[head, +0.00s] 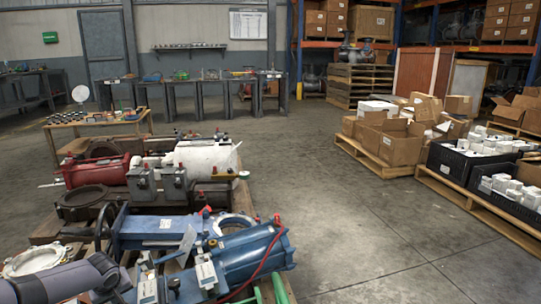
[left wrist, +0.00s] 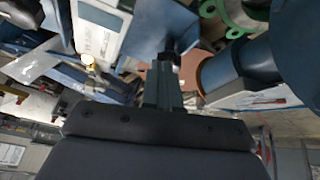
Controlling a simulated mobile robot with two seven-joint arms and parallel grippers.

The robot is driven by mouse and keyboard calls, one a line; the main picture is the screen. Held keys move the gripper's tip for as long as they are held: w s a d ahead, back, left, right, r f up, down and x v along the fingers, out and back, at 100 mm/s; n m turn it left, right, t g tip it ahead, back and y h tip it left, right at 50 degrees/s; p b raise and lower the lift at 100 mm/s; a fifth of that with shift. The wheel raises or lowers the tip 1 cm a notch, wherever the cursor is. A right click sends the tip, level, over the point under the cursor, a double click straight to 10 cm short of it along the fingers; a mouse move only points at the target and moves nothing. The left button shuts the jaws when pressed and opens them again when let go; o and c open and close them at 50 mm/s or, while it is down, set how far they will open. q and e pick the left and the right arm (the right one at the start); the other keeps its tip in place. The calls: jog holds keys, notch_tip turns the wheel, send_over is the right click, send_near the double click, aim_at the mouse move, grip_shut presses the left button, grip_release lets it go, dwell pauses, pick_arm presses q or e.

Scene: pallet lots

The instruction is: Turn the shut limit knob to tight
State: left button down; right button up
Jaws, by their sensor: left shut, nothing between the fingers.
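In the head view a large blue valve actuator (head: 262,250) lies among other valve parts at the front left. No shut limit knob can be made out for sure; it may be too small or hidden by my gripper. My left gripper (left wrist: 168,62) is shut and empty in the left wrist view, its fingers pointing at blue and grey valve parts. A white-labelled grey box (left wrist: 100,30) is left of the fingers, and a dark blue cylinder (left wrist: 240,66) is right of them. Whether the fingertips touch anything cannot be told. My right gripper is not in view.
A red valve body (head: 97,171) and a white cylinder (head: 205,155) lie behind the blue parts. A low wooden table (head: 100,124) stands farther back. Pallets with cardboard boxes (head: 392,142) and black crates (head: 460,162) are at the right. The middle floor is clear.

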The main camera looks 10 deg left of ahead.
pick_arm(q)
jog(key=shift+d+f, duration=0.15)
jog(key=shift+f, duration=1.1)
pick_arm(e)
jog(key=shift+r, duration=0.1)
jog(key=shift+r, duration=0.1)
pick_arm(q)
jog(key=shift+s+a+r+p, duration=0.15)
jog(key=shift+a+p, duration=0.1)
jog(key=shift+p, duration=0.15)
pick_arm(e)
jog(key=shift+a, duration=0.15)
